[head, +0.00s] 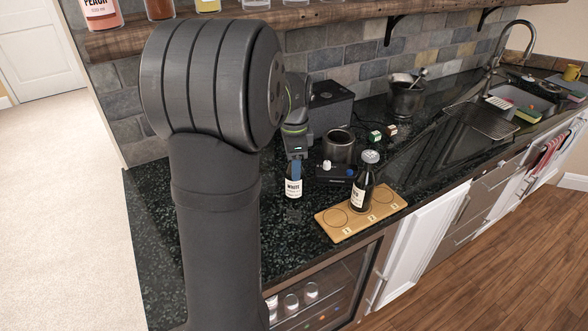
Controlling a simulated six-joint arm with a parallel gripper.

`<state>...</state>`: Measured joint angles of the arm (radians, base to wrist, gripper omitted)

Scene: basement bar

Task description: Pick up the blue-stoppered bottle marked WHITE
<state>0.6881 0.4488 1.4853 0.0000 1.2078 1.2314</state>
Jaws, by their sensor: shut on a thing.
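The bottle marked WHITE (293,188) is dark with a pale label and stands upright on, or just above, the black counter; I cannot tell which. My gripper (295,168) is over its top, shut on it. Blue shows at the bottle's neck between the fingers, and the rest of the stopper is hidden. My large dark arm covers the left middle of the view.
A wooden board (389,208) with numbered circles lies right of the bottle. A dark bottle with a grey top (363,181) stands on it. A sink (475,139) is further right.

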